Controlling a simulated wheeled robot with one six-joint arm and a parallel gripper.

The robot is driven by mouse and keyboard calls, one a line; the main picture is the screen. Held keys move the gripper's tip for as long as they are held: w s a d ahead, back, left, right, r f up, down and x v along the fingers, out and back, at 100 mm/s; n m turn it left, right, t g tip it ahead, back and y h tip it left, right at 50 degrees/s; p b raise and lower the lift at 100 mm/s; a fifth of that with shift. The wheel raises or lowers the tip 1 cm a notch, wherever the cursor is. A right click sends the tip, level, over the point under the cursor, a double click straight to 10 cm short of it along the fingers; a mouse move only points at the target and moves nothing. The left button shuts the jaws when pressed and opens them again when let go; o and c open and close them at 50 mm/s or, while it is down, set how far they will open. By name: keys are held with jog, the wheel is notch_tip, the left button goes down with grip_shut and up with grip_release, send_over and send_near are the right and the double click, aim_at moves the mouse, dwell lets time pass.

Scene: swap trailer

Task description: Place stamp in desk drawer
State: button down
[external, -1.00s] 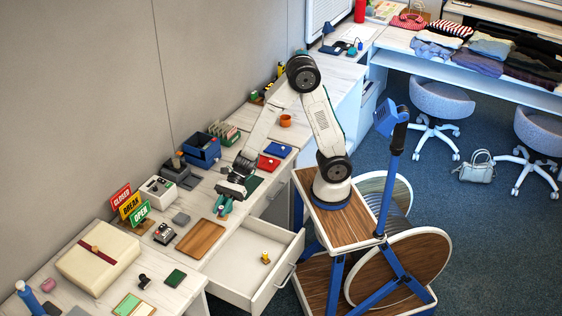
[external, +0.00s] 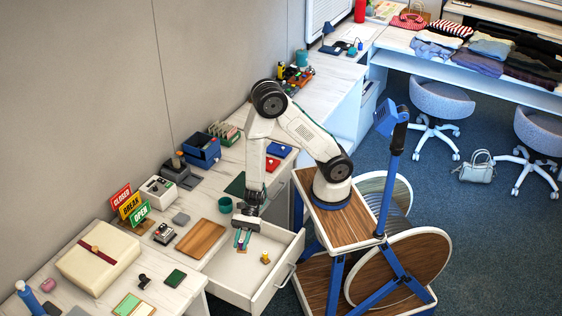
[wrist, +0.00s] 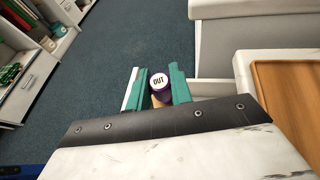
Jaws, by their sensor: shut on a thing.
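My gripper (external: 242,240) is over the open desk drawer (external: 232,272), pointing down. In the wrist view the green fingers (wrist: 160,88) are shut on a stamp (wrist: 159,82) with a round purple top marked "OUT". In the external view the held stamp is small between the fingertips, and I cannot tell its exact height above the drawer floor. The drawer is pulled out from the desk. A small yellow-topped object (external: 265,257) stands inside it, to the right of my gripper.
A wooden tray (external: 201,239) lies on the desk left of the drawer. A dark stamp (external: 144,281) and a green pad (external: 175,278) are on the front left desk. The drawer floor around the yellow-topped object is clear.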

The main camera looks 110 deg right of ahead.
notch_tip(320, 180, down, 20)
jog(key=shift+f, duration=0.1)
dwell(0.5)
jog(key=shift+f, duration=0.15)
jog(key=c, duration=1.3)
grip_release()
jog(key=shift+o, duration=0.2)
